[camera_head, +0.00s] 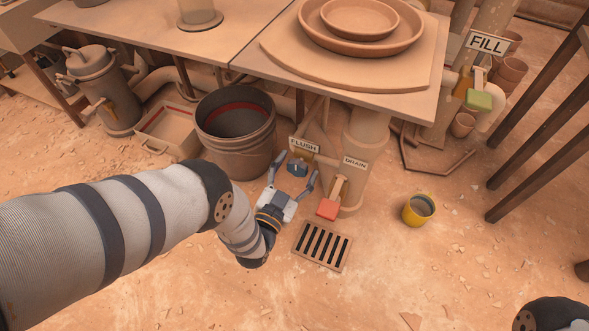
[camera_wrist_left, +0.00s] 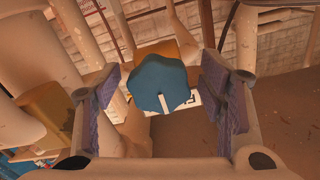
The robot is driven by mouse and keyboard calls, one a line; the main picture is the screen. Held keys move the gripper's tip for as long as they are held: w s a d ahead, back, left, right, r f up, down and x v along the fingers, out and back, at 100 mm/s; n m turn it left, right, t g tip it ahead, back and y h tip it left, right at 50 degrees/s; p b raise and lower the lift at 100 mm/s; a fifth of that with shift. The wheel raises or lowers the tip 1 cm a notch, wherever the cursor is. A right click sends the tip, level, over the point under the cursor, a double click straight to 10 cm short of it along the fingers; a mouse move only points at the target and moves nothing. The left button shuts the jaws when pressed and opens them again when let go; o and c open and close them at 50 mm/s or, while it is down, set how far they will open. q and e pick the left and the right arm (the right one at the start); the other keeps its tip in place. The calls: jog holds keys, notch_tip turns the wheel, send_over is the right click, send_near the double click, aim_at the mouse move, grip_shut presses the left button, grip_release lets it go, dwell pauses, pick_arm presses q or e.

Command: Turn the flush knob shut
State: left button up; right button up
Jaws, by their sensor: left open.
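The blue flush knob (camera_head: 297,168) sits below the white FLUSH sign (camera_head: 303,145), on a pipe under the table edge. My left gripper (camera_head: 292,177) is open, with one finger on each side of the knob. In the left wrist view the knob (camera_wrist_left: 158,78) lies between the open fingers (camera_wrist_left: 160,98), with visible gaps on both sides. A short white mark on the knob points toward the bottom of that view. An orange-brown valve body shows behind the knob. My right gripper is out of view.
A red handle (camera_head: 327,208) sits close by at the right, under the DRAIN sign (camera_head: 355,163). A grey bucket (camera_head: 237,155) stands at the left, and a floor grate (camera_head: 322,246) lies in front. A yellow cup (camera_head: 418,210) stands on open floor.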

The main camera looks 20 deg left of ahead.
pick_arm(q)
jog(key=s, duration=1.2)
jog(key=shift+a, duration=0.2)
